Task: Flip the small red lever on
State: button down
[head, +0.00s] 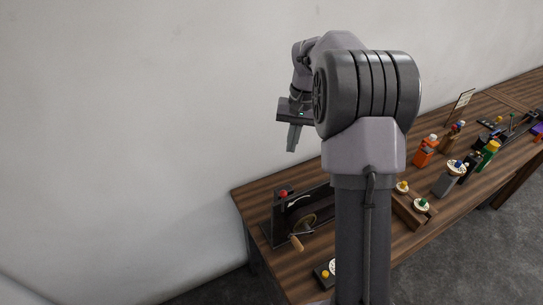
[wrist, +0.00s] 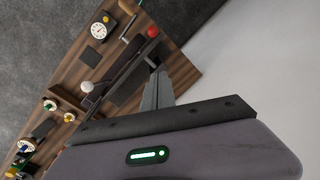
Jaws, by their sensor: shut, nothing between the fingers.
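A small red ball knob (head: 283,193) sits at the top left of a dark crank machine (head: 268,229) at the near left end of the wooden table. It also shows in the wrist view as a red knob (wrist: 153,31) above and beyond the fingers. Whether its lever is on or off cannot be told. My gripper (head: 292,150) is shut and empty, pointing down, above and apart from the knob. In the wrist view the closed fingers (wrist: 159,74) point toward the machine.
The crank's wooden handle (head: 296,242) sticks out at the machine's front. A white dial (wrist: 98,31) and a white ball (wrist: 87,87) show in the wrist view. An orange block (head: 426,150) and several small devices stand farther right on the table (head: 245,196). A pale wall rises behind.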

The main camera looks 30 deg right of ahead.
jog(key=shift+d+f, duration=0.1)
jog(key=shift+f, duration=0.05)
jog(key=shift+f, duration=0.1)
send_over(283, 203)
jog(key=w+d, duration=0.2)
notch_tip(283, 203, down, 10)
jog(key=shift+w+f, duration=0.2)
jog(key=shift+w, duration=0.05)
jog(key=shift+s+f+b, duration=0.1)
jog(key=shift+b, duration=0.25)
